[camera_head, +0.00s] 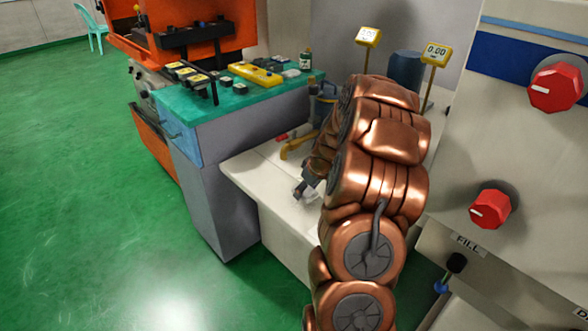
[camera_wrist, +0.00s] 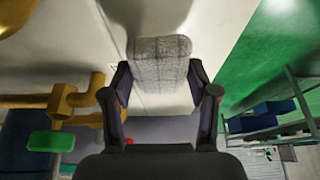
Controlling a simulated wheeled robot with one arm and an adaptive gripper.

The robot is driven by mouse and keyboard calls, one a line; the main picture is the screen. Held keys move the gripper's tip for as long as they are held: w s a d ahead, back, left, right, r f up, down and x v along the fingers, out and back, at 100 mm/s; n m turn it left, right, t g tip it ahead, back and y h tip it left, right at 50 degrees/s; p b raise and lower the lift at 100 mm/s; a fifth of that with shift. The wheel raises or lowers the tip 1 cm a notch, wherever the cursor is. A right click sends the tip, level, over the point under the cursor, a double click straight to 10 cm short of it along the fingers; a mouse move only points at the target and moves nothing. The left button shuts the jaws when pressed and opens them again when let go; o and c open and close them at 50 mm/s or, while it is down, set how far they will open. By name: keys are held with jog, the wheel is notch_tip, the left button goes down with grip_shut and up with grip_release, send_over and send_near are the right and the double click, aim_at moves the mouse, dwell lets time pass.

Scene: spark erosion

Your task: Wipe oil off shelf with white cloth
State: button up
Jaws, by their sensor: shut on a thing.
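My gripper (camera_wrist: 160,78) is shut on a folded white-grey cloth (camera_wrist: 160,50) with a faint grid weave, one finger on each side of it. The pale shelf (camera_wrist: 90,40) lies beyond the cloth in the wrist view; I cannot tell whether the cloth touches it. In the head view my gripper (camera_head: 306,188) is over the pale shelf (camera_head: 248,172), near its front edge, partly hidden by my copper-coloured arm. A dark patch on the shelf in the wrist view may be oil or shadow; I cannot tell which.
A yellow pipe fitting (camera_head: 297,147) stands on the shelf, close to my gripper; the yellow fitting also shows in the wrist view (camera_wrist: 62,100). A teal-topped cabinet (camera_head: 225,95) with several small items is at left. Red knobs (camera_head: 556,87) are on the right panel. Green floor is open at left.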

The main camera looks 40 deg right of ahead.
jog(key=shift+r, duration=2.45)
